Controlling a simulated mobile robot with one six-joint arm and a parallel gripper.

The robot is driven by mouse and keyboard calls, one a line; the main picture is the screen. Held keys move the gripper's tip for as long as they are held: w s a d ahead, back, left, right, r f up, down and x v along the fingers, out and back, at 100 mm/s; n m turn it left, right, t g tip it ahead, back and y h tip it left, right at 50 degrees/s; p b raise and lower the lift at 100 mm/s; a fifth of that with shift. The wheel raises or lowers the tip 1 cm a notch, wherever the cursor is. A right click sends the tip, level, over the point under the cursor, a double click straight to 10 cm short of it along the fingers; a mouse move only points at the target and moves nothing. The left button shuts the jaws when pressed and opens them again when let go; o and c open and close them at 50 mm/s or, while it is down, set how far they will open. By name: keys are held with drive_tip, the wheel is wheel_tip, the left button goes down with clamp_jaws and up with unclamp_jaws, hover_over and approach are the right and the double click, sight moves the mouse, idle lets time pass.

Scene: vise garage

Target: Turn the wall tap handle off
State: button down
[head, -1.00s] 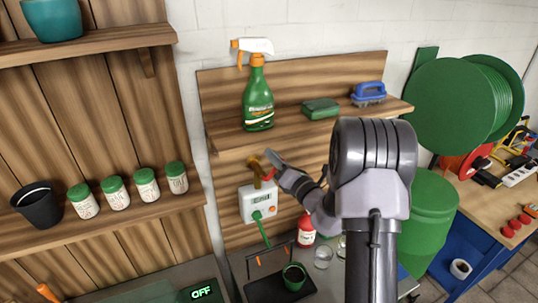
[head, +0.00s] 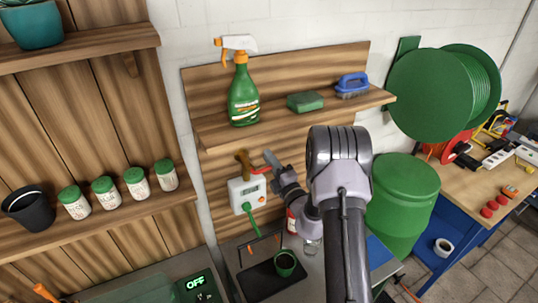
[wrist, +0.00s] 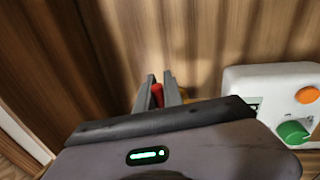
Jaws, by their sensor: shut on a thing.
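The brass wall tap (head: 242,157) sticks out from the wooden panel under the shelf, just above the white controller box. Its red handle (head: 260,170) shows beside my gripper (head: 268,158), which reaches in from the right. In the wrist view my gripper (wrist: 161,88) has its two grey fingers close together, shut on the red handle (wrist: 157,95). A bit of the yellowish tap body (wrist: 182,93) shows behind the right finger. The rest of the tap is hidden by the fingers and the gripper body.
The white box (head: 248,191) with an orange knob and green connector sits just below the tap. The shelf (head: 300,116) above holds a spray bottle (head: 243,92), a sponge (head: 305,102) and a brush. A green cup (head: 285,263) stands below.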

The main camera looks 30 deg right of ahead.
drive_tip(key=shift+f+m, duration=0.25)
drive_tip(key=shift+m, duration=0.25)
drive_tip(key=shift+f, duration=0.1)
drive_tip(key=c, duration=1.5)
unclamp_jaws()
drive_tip(key=s+f+b, duration=0.1)
drive_tip(key=s, duration=0.4)
drive_tip(key=s+f+b, duration=0.1)
drive_tip(key=s, duration=0.5)
drive_tip(key=s+f+b, duration=0.1)
drive_tip(key=s+b, duration=0.1)
drive_tip(key=s, duration=0.4)
drive_tip(key=shift+s+f, duration=0.1)
drive_tip(key=shift+f, duration=0.05)
